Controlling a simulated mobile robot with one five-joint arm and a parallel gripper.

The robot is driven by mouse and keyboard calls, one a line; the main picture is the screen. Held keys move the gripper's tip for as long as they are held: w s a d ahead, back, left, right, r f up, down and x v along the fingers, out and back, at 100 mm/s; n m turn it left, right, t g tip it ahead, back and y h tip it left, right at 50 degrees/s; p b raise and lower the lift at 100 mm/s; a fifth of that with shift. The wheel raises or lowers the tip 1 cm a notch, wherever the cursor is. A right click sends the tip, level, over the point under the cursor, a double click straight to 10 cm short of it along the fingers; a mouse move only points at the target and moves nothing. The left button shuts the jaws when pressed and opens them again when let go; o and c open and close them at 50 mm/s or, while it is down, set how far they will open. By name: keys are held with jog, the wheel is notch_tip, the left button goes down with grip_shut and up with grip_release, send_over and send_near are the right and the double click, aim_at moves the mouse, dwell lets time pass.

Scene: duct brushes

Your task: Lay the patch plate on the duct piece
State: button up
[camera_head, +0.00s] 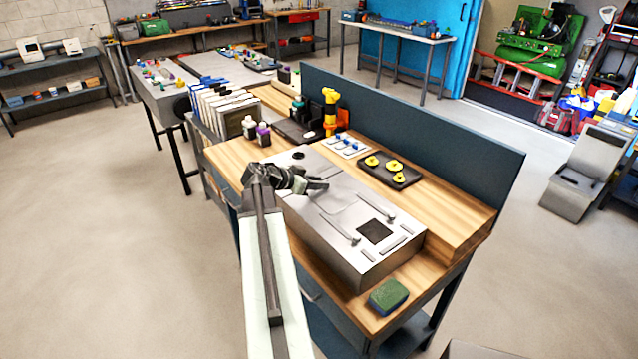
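The duct piece (345,262) is a long grey metal box lying on the wooden workbench. Its top has a dark square (375,231) near the front right end, which may be an opening or a plate, and a round dark hole (298,155) at the far end. Two thin T-shaped brushes (341,231) lie on the top around the dark square. I cannot single out the patch plate with certainty against the grey metal. My gripper (318,186) is over the far left part of the duct piece. Its fingers are small and partly overlapped, so their opening is unclear.
A green sponge (388,296) lies at the bench's front corner. A dark tray with yellow pieces (390,170) sits behind the duct piece. A yellow tool (330,108), bottles (263,133) and a file rack (225,110) stand farther back. A blue panel (420,140) closes the bench's rear.

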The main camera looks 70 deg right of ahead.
jog(key=shift+a+r+p, duration=0.1)
jog(key=shift+r+p, duration=0.2)
jog(key=shift+p, duration=0.05)
jog(key=p+v, duration=0.5)
jog(key=v, duration=0.6)
jog(key=shift+w+a, duration=0.25)
jog(key=shift+a, duration=0.05)
